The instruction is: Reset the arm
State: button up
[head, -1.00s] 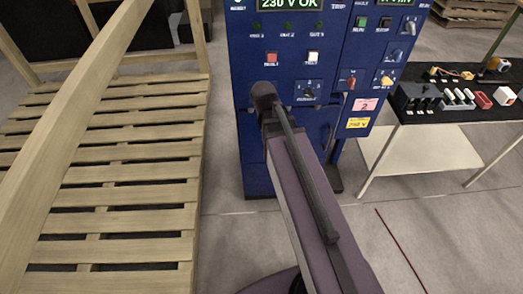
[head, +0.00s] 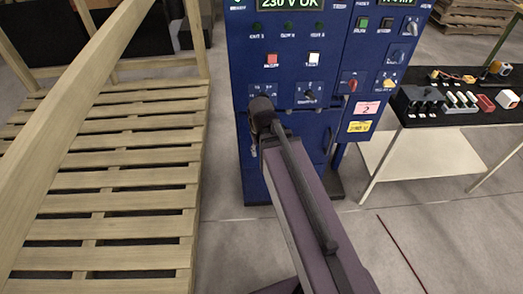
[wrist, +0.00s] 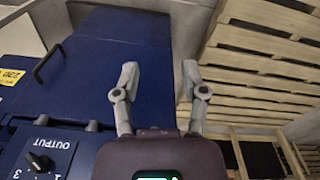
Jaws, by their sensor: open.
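My gripper (wrist: 159,80) shows in the wrist view with its two grey fingers spread apart and nothing between them. It is in front of the blue cabinet (wrist: 100,70), over its plain side or top face; the gap to it is hard to judge. In the head view my arm reaches toward the front of the blue cabinet (head: 300,160), and the gripper itself is hidden there. The cabinet has a lit display (head: 290,5) reading 230 V OK, a red button (head: 272,60), a white button (head: 313,59) and several knobs.
A slatted wooden pallet structure (head: 120,182) with upright posts stands to the left of the cabinet. A table (head: 470,122) with several small electrical parts stands at the right. Grey floor lies open in front, with a thin red line (head: 402,255) on it.

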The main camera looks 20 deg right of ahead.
jog(key=shift+s+a+g, duration=0.3)
jog(key=shift+s+a, duration=0.8)
jog(key=shift+a, duration=0.05)
